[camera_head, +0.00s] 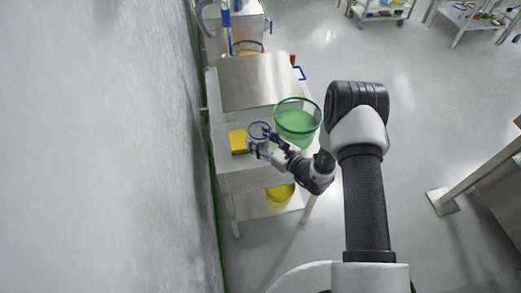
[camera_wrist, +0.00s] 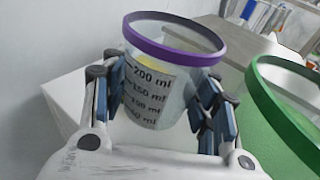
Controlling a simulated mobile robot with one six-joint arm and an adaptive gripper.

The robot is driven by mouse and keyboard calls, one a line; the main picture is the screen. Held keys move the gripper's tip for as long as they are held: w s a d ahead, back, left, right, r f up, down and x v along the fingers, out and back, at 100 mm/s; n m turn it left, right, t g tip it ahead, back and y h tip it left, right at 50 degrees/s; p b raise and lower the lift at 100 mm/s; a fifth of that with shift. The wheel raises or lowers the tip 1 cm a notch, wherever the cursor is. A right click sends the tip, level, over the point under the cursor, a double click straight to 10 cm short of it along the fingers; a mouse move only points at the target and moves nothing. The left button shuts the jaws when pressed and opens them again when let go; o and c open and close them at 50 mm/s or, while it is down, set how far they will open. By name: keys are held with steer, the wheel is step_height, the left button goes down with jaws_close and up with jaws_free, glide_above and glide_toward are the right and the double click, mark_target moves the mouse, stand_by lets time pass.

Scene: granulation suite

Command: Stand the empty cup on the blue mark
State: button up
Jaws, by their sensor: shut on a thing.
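A clear cup (camera_wrist: 165,82) with a purple rim and a black millilitre scale is between the fingers of my gripper (camera_wrist: 160,112) in the wrist view. My gripper is shut on it. I cannot make out a blue mark in either view.
A green bowl (camera_head: 297,122) stands close to the right of the cup; its rim (camera_wrist: 262,85) is near my right finger. A yellow block (camera_head: 238,141) lies just left of the cup. The cart's front top (camera_head: 235,178) is bare. A yellow bowl (camera_head: 280,196) sits on the lower shelf.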

steer(key=shift+f+b, duration=0.6)
steer(key=shift+f, duration=1.75)
steer(key=shift+f, duration=0.15)
steer(key=o, duration=1.8)
steer(key=shift+c, duration=0.2)
